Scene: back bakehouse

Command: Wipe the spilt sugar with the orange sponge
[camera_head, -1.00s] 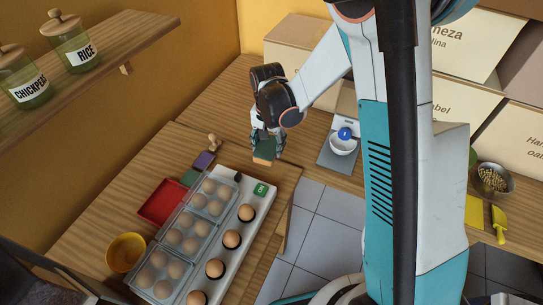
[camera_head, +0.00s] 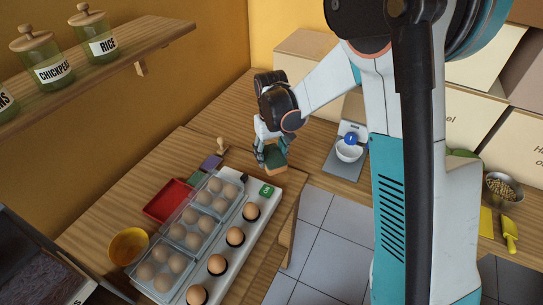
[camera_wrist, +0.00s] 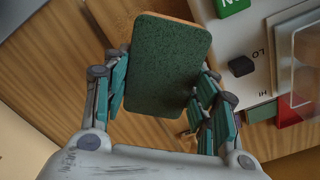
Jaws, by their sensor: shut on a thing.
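The orange sponge (camera_head: 276,170) has a dark green scouring face. My gripper (camera_head: 271,156) is shut on it near the back end of the egg appliance, over the wooden worktop (camera_head: 150,187). Whether the sponge touches the wood cannot be told.
A white egg appliance (camera_head: 225,258) with several eggs lies beside the sponge. A red tray (camera_head: 168,201), a yellow bowl (camera_head: 128,246) and a wooden stamp (camera_head: 221,145) are left of it. A scale (camera_head: 343,165) with a white bowl (camera_head: 348,152) stands to the right.

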